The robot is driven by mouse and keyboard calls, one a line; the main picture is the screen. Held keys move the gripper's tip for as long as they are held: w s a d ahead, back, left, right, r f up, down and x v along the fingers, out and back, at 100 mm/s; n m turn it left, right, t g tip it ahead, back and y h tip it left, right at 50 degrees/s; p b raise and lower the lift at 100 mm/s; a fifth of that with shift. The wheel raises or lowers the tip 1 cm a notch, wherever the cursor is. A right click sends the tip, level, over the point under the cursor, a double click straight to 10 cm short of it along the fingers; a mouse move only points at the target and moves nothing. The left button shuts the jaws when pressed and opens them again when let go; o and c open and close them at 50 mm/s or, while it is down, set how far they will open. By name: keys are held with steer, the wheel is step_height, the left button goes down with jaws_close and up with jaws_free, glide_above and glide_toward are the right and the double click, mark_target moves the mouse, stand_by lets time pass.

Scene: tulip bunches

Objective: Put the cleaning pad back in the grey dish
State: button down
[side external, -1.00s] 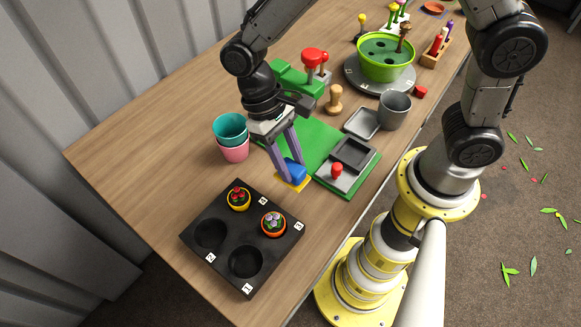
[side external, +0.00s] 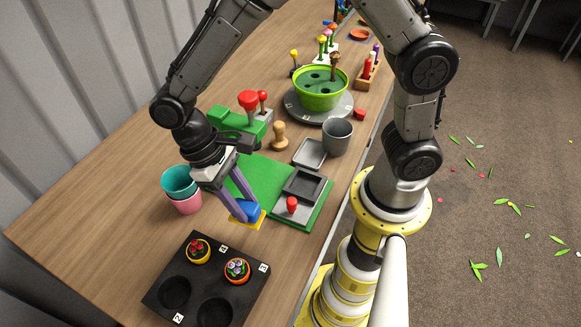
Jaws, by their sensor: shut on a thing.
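The cleaning pad (side external: 246,212), a blue block on a flat yellow base, is between the fingertips of my gripper (side external: 242,210). My gripper is shut on its blue part and points down at the near left edge of the green mat. I cannot tell whether the yellow base touches the surface. A light grey square dish (side external: 310,153) lies empty at the far right side of the mat. A darker grey square tray (side external: 304,185) sits on the mat, nearer, beside a grey plate with a red knob (side external: 292,204).
Pink and teal cups (side external: 182,187) stand close left of my gripper. A black tray with potted flowers (side external: 163,290) is in front. A grey cup (side external: 337,136), a wooden stamp (side external: 279,137) and a green press with red knobs (side external: 240,122) stand behind.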

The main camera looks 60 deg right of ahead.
steer(key=d+n+t+h, duration=0.1)
steer(key=d+n, duration=0.3)
steer(key=n, duration=0.1)
steer(key=s+d+n+t+h, duration=0.1)
steer(key=d+n, duration=0.3)
steer(key=n, duration=0.2)
steer(key=s+d+n+t+h, duration=0.1)
steer(key=d+n+t+h, duration=0.1)
steer(key=d+n, duration=0.2)
steer(key=shift+s+d+n, duration=0.2)
steer(key=shift+d+n, duration=0.15)
steer(key=shift+n, duration=0.35)
steer(key=shift+s+d, duration=0.15)
steer(key=shift+d, duration=0.15)
steer(key=shift+s+r, duration=0.1)
steer(key=shift+r, duration=0.2)
steer(key=d+f, duration=0.2)
steer(key=d, duration=0.1)
steer(key=d+f, duration=0.2)
steer(key=d, duration=0.2)
steer(key=d+f, duration=0.2)
steer(key=d, duration=0.2)
steer(key=shift+d, duration=0.25)
steer(key=shift+d+f, duration=0.45)
steer(key=shift+d, duration=0.2)
steer(key=shift+d+f, duration=0.4)
steer(key=shift+d, duration=0.2)
